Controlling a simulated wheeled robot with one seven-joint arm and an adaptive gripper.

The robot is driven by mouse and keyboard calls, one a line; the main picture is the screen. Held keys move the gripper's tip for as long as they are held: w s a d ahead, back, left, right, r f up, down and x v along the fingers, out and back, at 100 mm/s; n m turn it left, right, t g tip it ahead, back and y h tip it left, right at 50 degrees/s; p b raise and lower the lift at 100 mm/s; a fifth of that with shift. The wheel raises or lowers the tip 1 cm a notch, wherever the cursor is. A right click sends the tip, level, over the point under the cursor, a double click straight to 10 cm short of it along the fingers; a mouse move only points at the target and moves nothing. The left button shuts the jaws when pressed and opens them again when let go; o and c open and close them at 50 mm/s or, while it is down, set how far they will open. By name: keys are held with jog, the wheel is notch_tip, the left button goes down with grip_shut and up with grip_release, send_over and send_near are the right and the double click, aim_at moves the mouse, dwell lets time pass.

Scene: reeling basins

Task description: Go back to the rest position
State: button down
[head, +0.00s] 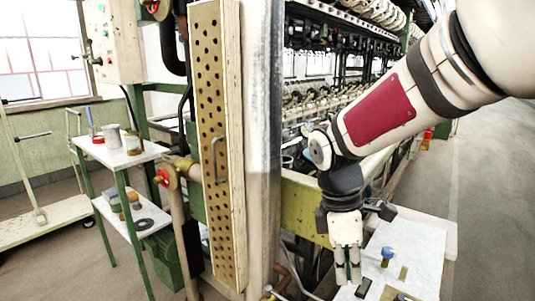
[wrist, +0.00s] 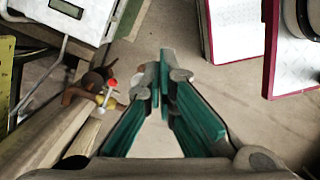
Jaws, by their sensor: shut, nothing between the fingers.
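My gripper (head: 348,277) points straight down in the head view, at the left edge of a white-topped table. Its fingers are together with nothing between them. In the wrist view the green-sided fingers (wrist: 165,68) meet at the tips, with bare floor showing past them. My arm comes in from the upper right of the head view.
The white table (head: 425,245) bears a blue-topped item (head: 388,253) and several small blocks beside my gripper. A perforated panel (head: 212,130) and metal post stand to the left. A two-tier table (head: 90,150) is farther left. The aisle at right is clear.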

jog(key=s+d+r+m+t+y, duration=0.1)
jog(key=s+d+r+m, duration=0.15)
jog(key=s+m, duration=0.75)
jog(key=s+d+r+m+t+y, duration=0.15)
jog(key=s+r+m, duration=0.35)
jog(key=s, duration=0.8)
notch_tip(320, 180, up, 17)
jog(key=t+p, duration=0.3)
jog(key=p, duration=1.3)
jog(key=shift+d+f+m+p, duration=0.15)
jog(key=shift+d+m+p, duration=0.1)
jog(key=shift+m+p, duration=0.1)
jog(key=shift+s+h, duration=0.1)
jog(key=shift+h, duration=0.15)
